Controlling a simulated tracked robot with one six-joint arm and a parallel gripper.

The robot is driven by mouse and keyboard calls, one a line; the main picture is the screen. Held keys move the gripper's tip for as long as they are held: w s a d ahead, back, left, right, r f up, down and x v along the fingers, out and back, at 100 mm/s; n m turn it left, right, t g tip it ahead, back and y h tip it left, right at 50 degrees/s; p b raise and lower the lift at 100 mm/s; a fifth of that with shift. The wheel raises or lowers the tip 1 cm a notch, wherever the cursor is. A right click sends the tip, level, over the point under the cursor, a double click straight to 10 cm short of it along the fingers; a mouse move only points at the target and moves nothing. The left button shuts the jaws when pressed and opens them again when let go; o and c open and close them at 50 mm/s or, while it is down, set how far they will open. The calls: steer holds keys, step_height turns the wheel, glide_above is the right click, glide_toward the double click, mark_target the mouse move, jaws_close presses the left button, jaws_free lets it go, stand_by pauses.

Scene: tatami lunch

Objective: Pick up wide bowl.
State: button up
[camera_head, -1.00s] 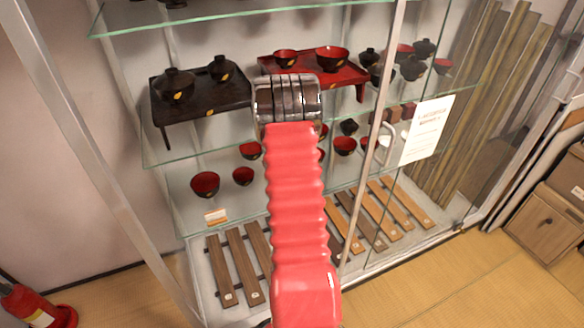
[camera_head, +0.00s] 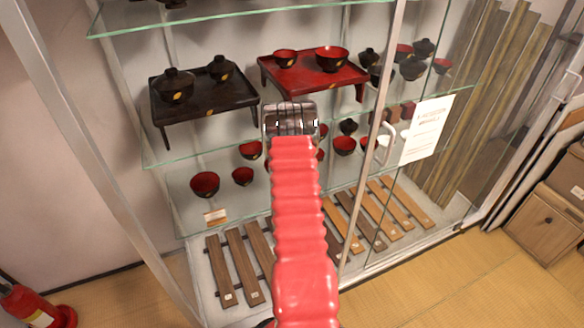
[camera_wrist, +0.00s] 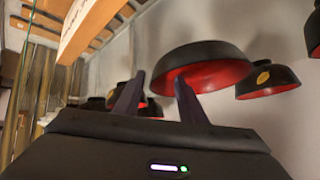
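My gripper (camera_wrist: 160,82) is open in the wrist view, its two dark fingers apart. A wide bowl (camera_wrist: 205,52), black outside and red inside, is just ahead of it. The bowl looks upside down in this tilted view, and its rim overlaps the tip of the right finger. I cannot tell whether they touch. No bowl is clearly held between the fingers. In the head view my red arm and metal wrist hide the fingers and the shelf behind them, so I cannot match this bowl there with certainty.
A glass cabinet holds a black tray table (camera_head: 190,104) and a red tray table (camera_head: 345,76) with bowls. Small bowls (camera_head: 205,184) stand on the shelf below. A metal post (camera_head: 378,110) and a glass door with a paper sign (camera_head: 426,128) are to the right.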

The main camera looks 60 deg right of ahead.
jaws_close()
stand_by(0.5)
